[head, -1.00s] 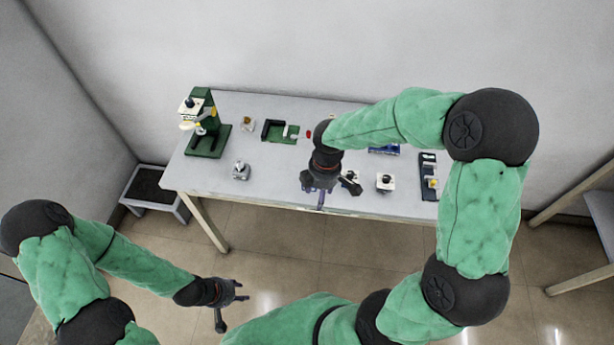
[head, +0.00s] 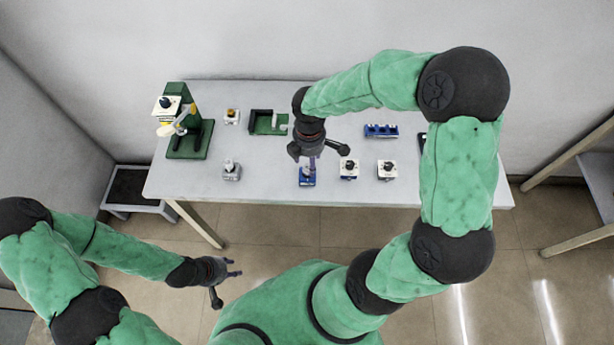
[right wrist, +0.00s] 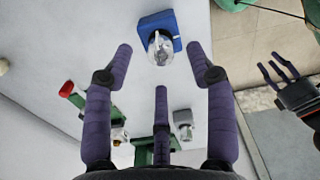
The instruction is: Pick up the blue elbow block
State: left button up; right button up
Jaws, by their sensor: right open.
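The blue elbow block (head: 307,182) sits near the front edge of the table, a blue base with a shiny grey elbow on top. It also shows in the right wrist view (right wrist: 178,42), at the top middle, just beyond the fingertips. My right gripper (head: 318,158) is open above and just behind the block. In the right wrist view its purple fingers (right wrist: 163,70) are spread and empty, and no contact with the block shows. My left gripper (head: 228,278) hangs low in front of the table, apart from everything on it; its fingers look spread.
Two white blocks with black knobs (head: 348,170) (head: 387,170) stand right of the blue block. A grey block (head: 232,171) is to the left. A green stand (head: 187,138), a green tray (head: 268,124) and a blue rack (head: 381,131) stand farther back on the table (head: 270,185).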

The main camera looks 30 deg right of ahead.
aim_at(307, 177)
notch_tip(307, 177, down, 5)
jog(key=shift+f+b, duration=0.1)
jog(key=shift+b, duration=1)
grip_shut()
